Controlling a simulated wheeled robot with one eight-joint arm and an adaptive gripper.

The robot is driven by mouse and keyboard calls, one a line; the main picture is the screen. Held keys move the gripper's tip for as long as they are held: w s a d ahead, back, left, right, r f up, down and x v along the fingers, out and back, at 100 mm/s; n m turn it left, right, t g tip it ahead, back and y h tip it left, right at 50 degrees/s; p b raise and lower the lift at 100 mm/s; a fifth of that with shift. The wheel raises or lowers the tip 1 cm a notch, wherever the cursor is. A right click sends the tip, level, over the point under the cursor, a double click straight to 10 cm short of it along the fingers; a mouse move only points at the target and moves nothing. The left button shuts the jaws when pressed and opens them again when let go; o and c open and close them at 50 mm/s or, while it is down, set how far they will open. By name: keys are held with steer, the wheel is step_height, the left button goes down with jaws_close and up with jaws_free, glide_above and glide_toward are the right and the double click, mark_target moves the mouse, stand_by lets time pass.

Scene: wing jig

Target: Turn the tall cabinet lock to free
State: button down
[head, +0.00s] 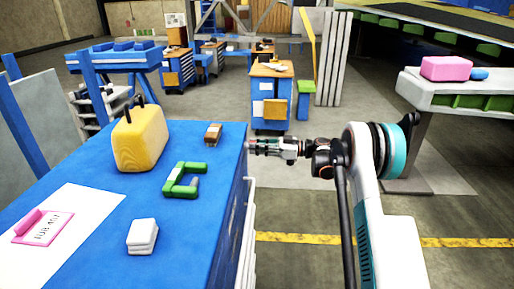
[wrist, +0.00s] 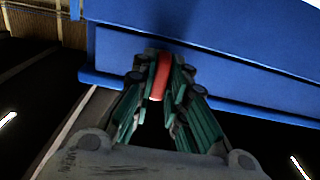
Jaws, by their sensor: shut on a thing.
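My gripper (wrist: 162,78) is shut on a red lock handle (wrist: 160,76) in the wrist view. The handle stands upright in the picture between the two green-padded fingers. It meets a blue cabinet face (wrist: 215,62) just beyond the fingertips. Fingers hide part of the handle, and no lock markings show. In the head view my gripper (head: 256,147) reaches left to the side of the blue cabinet (head: 234,190), close to its top edge. The lock is too small or hidden to make out there.
The blue top (head: 100,230) carries a yellow case (head: 140,138), a green bracket-shaped part (head: 180,184), a small orange-brown block (head: 213,133), a white stack (head: 142,236) and a pink item (head: 42,227) on a white sheet. Floor right of the cabinet is open around my arm.

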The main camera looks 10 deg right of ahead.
steer(key=c, duration=1.6)
jaws_free()
steer(key=shift+d, duration=0.15)
steer(key=v, duration=1.1)
steer(key=shift+d, duration=0.35)
steer(key=shift+s, duration=0.15)
